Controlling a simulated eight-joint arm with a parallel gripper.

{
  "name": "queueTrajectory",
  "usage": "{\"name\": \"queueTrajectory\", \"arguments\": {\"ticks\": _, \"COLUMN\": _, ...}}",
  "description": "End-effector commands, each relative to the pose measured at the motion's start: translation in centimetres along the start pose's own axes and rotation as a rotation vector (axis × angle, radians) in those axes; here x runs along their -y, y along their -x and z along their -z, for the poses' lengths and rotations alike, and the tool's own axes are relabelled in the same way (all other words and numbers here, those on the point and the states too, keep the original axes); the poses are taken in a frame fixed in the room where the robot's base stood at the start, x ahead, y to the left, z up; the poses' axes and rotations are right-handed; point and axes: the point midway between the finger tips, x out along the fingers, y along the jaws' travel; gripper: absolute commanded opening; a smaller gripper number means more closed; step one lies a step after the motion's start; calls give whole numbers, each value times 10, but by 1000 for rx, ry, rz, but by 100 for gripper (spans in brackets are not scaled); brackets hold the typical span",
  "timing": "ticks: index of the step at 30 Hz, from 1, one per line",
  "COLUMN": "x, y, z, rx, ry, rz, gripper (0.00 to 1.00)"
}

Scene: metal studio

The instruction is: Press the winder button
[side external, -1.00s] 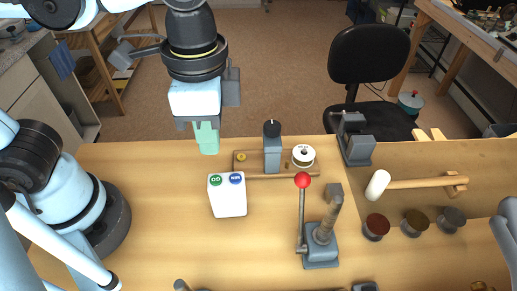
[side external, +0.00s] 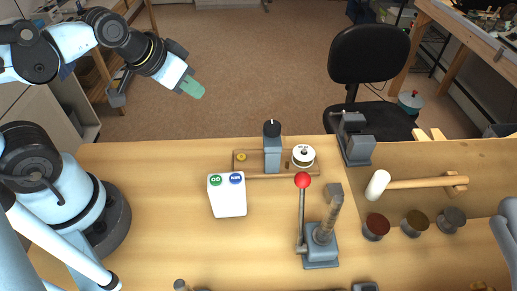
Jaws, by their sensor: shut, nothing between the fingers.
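A white box (side external: 228,202) stands on the wooden table with a green button (side external: 215,180) and a blue button (side external: 236,178) at its top. Which of them is the winder button I cannot read for sure. Behind it to the right, a wooden base (side external: 254,172) carries a grey post with a black knob (side external: 272,129) and a white spool (side external: 303,155). My gripper (side external: 197,91) is shut and empty, with green fingertips. It is tilted down to the right, in the air above and behind the white box, well apart from it.
A lever with a red ball (side external: 303,180) stands on a grey base right of the box. A grey vise-like block (side external: 356,140), a white-headed mallet (side external: 378,185) and several round pots (side external: 376,226) lie further right. The table left of the box is clear.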

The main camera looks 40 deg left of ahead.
Motion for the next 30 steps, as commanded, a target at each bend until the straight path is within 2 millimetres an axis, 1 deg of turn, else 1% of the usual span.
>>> {"name": "queueTrajectory", "arguments": {"ticks": 13, "x": 1, "y": 0, "z": 0, "rx": -4, "ry": 3, "rz": 2, "gripper": 0}}
{"name": "queueTrajectory", "arguments": {"ticks": 17, "x": -2, "y": 0, "z": 2, "rx": 11, "ry": -15, "rz": -3, "gripper": 0}}
{"name": "queueTrajectory", "arguments": {"ticks": 20, "x": -8, "y": 1, "z": 5, "rx": 50, "ry": -63, "rz": -16, "gripper": 0}}
{"name": "queueTrajectory", "arguments": {"ticks": 23, "x": -19, "y": 2, "z": 11, "rx": 117, "ry": -146, "rz": -39, "gripper": 0}}
{"name": "queueTrajectory", "arguments": {"ticks": 30, "x": -53, "y": 3, "z": 23, "rx": 319, "ry": -407, "rz": -117, "gripper": 0}}
